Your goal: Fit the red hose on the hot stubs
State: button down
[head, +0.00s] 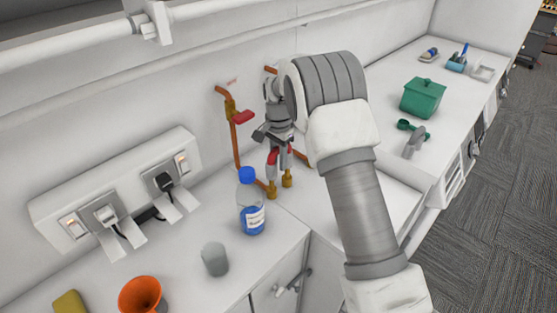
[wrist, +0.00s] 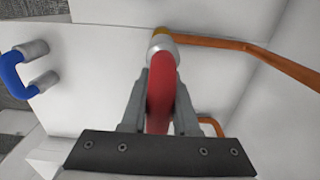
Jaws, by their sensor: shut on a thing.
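My gripper (head: 278,150) points down at the wall corner, its fingers closed around the red hose (wrist: 161,95). The hose also shows just below the fingers in the head view (head: 272,157). Two upright brass stubs, a left one (head: 271,189) and a right one (head: 287,179), stand under the hose on copper pipes. In the wrist view the hose's silver end collar (wrist: 162,49) lines up with a brass stub (wrist: 162,32) and overlaps it. I cannot tell whether the collar is seated on it. The other hose end is mostly hidden by the gripper.
A blue-capped bottle (head: 251,208) stands close left of the stubs, with a grey cup (head: 214,259) in front. A copper pipe with a red valve handle (head: 243,117) rises behind.

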jog(key=shift+f+b, duration=1.5)
jog(key=shift+f, duration=0.95)
jog(key=c, duration=0.6)
grip_release()
notch_tip(320, 180, up, 17)
jog(key=shift+f+b, duration=0.15)
jog(key=shift+b, duration=0.15)
jog(key=shift+r, duration=0.4)
